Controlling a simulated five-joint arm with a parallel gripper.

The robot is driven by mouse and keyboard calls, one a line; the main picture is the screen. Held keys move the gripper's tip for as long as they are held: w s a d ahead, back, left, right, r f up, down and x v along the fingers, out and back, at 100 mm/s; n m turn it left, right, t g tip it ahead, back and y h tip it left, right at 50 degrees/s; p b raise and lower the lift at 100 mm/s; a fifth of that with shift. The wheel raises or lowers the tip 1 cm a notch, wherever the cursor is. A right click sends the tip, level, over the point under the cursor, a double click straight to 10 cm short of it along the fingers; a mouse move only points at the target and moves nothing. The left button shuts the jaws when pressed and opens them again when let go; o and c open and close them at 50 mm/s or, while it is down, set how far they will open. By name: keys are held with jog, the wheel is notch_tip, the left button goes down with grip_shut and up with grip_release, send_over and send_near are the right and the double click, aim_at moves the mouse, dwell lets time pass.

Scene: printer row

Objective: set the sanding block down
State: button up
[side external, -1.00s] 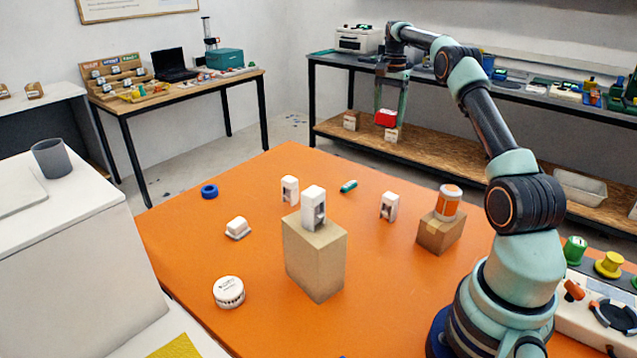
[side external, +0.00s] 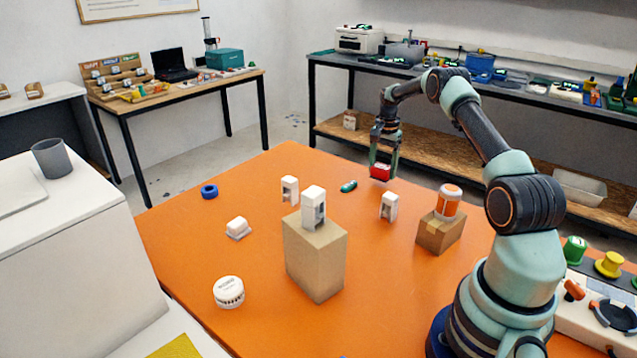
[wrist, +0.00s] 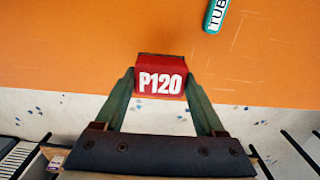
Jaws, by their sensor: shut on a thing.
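The sanding block is red with "P120" in white on its face, seen in the wrist view (wrist: 162,77) and the side view (side external: 380,172). My gripper (side external: 383,165) is shut on it, with one finger on each side of the block in the wrist view (wrist: 161,82). In the side view the block hangs near the far right edge of the orange table (side external: 190,255). I cannot tell whether its underside touches the table or is a little above it.
A teal tube (side external: 348,186) lies left of the block, also in the wrist view (wrist: 216,14). A white bracket-like part (side external: 389,206) stands nearby. A cardboard box (side external: 441,234) bears an orange-and-white canister (side external: 448,202); a taller box (side external: 315,262) bears another white part (side external: 313,207).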

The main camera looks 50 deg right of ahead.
aim_at(383, 166)
jog(key=shift+f, duration=1)
jog(key=shift+f, duration=0.15)
jog(key=o, duration=1.3)
notch_tip(383, 166, up, 12)
jog(key=w+a+r+n+t+h, duration=0.1)
jog(key=a+r+n, duration=0.3)
jog(key=a+r, duration=0.45)
jog(key=w+a+r+n+t, duration=0.1)
jog(key=a+r+n, duration=0.4)
jog(key=a, duration=0.7)
jog(key=shift+s+a+f+n+t+y, duration=0.15)
jog(key=shift+s+a+n+t, duration=0.45)
jog(key=shift+s+a+n, duration=1.55)
jog(key=shift+s+a+f+n+t+y, duration=0.2)
jog(key=shift+s+a+n+t, duration=0.55)
jog(key=shift+s+a, duration=2.7)
jog(key=shift+s+a+f+n+t+y, duration=0.15)
jog(key=shift+s+a+n+t, duration=0.3)
jog(key=shift+s+a+n, duration=2.3)
